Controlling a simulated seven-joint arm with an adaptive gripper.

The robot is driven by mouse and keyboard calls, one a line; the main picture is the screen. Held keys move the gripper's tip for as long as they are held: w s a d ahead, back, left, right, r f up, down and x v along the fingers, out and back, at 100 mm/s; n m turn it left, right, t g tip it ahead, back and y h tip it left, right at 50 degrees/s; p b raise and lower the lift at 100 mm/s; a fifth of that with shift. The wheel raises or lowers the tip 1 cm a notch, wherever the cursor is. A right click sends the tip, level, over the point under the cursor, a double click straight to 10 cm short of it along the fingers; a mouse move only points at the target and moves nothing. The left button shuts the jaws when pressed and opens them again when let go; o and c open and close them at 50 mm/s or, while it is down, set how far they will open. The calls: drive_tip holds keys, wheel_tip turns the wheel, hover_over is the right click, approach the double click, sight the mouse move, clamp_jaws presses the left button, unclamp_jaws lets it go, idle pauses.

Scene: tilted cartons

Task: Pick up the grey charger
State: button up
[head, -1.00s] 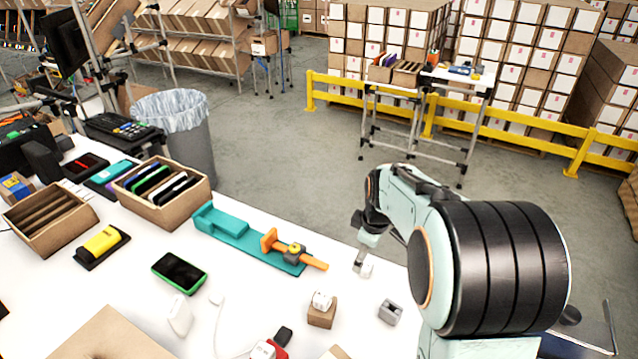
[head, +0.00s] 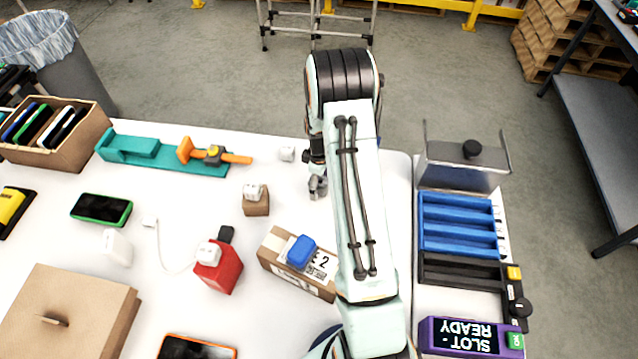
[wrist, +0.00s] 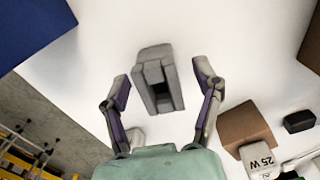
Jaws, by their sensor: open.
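A grey block with a dark slot, the only grey item on the table matching the grey charger (wrist: 150,68), lies on the white table in the wrist view. My gripper (wrist: 163,80) is open above it, one finger to each side. A gap shows between each finger and the block, and nothing is held. In the head view my gripper (head: 317,183) is low over the table near its far edge, left of my arm. There the charger and fingers are too small and overlapped to separate clearly.
A carton with a blue item (head: 301,251) stands closer. A blue slotted tray (head: 458,224) is to the right. A teal fixture (head: 160,151) lies left.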

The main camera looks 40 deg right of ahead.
clamp_jaws()
